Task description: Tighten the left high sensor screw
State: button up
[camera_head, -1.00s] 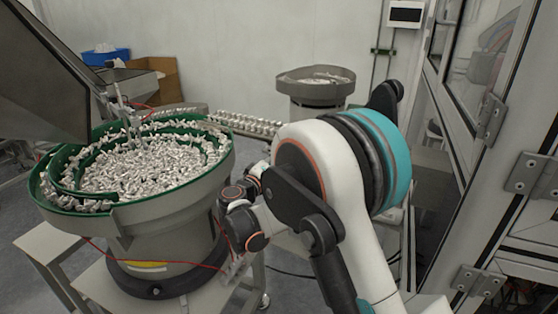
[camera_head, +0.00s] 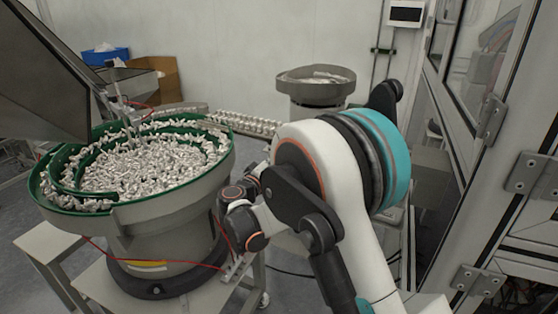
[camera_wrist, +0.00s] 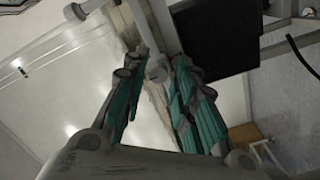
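In the wrist view, my gripper (camera_wrist: 157,68) has its two teal-padded fingers spread apart, one on each side of a small round pale knob that looks like the sensor screw (camera_wrist: 158,72). The knob sits close to the fingertips, at the lower end of a light post. I see a gap on the left side; whether the right finger touches it, I cannot tell. In the head view the fingers and the screw cannot be made out; my arm bends down beside the feeder bowl.
A large green-rimmed feeder bowl (camera_head: 190,196) full of small metal parts stands at left, under a dark hopper (camera_head: 45,75). A smaller bowl (camera_head: 315,92) stands behind. A framed glass enclosure (camera_head: 490,190) closes the right side. A dark box (camera_wrist: 215,35) is near the fingers.

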dwell(0.3)
jog(key=v, duration=1.2)
